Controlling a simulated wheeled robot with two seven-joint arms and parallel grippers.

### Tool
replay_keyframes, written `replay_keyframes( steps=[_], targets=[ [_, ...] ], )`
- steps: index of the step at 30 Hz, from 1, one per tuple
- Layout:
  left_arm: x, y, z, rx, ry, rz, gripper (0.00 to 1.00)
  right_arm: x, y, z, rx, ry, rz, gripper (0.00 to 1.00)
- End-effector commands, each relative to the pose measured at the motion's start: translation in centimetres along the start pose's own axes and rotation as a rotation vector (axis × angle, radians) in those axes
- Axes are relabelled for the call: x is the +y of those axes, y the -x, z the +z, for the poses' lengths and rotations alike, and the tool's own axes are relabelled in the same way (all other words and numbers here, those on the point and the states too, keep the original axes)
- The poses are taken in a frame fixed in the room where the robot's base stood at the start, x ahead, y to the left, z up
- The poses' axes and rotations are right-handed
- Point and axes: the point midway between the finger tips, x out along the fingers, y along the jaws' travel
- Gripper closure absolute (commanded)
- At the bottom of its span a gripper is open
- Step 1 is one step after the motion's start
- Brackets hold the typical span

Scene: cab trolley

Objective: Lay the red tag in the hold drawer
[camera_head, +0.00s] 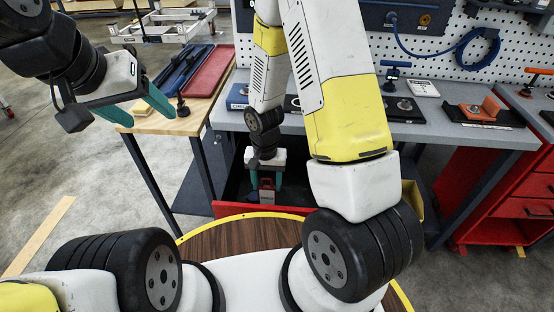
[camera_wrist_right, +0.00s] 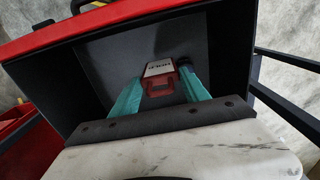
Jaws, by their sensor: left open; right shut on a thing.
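The red tag (camera_head: 266,193), with a white lettered upper part, is between the teal fingers of my right gripper (camera_head: 265,183). In the right wrist view the tag (camera_wrist_right: 158,86) sits between the two fingers, and the gripper (camera_wrist_right: 160,92) is shut on it. The hold drawer (camera_head: 228,209) is pulled out under the bench, with a red front and dark inside. In the right wrist view its red rim (camera_wrist_right: 120,27) runs across the top, and the tag is over its dark interior. I cannot tell whether the tag touches the floor. My left gripper (camera_head: 143,110) is open and empty.
The grey bench (camera_head: 440,125) spans above the drawer and carries several devices. A wooden table (camera_head: 185,122) with a red tray (camera_head: 208,72) stands to the left. A red cabinet (camera_head: 500,205) stands at the right. Open floor lies at the left.

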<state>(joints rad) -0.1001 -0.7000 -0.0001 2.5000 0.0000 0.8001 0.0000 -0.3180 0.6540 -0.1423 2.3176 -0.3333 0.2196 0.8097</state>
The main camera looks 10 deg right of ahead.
Motion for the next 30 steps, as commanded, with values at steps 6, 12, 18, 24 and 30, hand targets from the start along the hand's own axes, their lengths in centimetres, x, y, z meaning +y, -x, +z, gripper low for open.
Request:
replay_keyframes(
  steps=[6,12,18,24,30],
  targets=[
    [0.0,0.0,0.0,0.0,0.0,0.0,0.36,1.8,-0.6,-5.2,0.002,-0.01,-0.002,1.0],
    [0.0,0.0,0.0,0.0,0.0,0.0,0.36,3.4,-1.1,-10.3,0.002,-0.007,-0.002,1.0],
    [0.0,0.0,0.0,0.0,0.0,0.0,0.36,4.4,-1.4,-13.8,0.001,-0.004,-0.001,1.0],
    [0.0,0.0,0.0,0.0,0.0,0.0,0.36,4.7,-1.9,-14.6,-0.001,0.0,0.0,1.0],
    [0.0,0.0,0.0,0.0,0.0,0.0,0.36,4.7,-4.6,-14.4,-0.004,0.0,0.001,1.0]
  ],
)
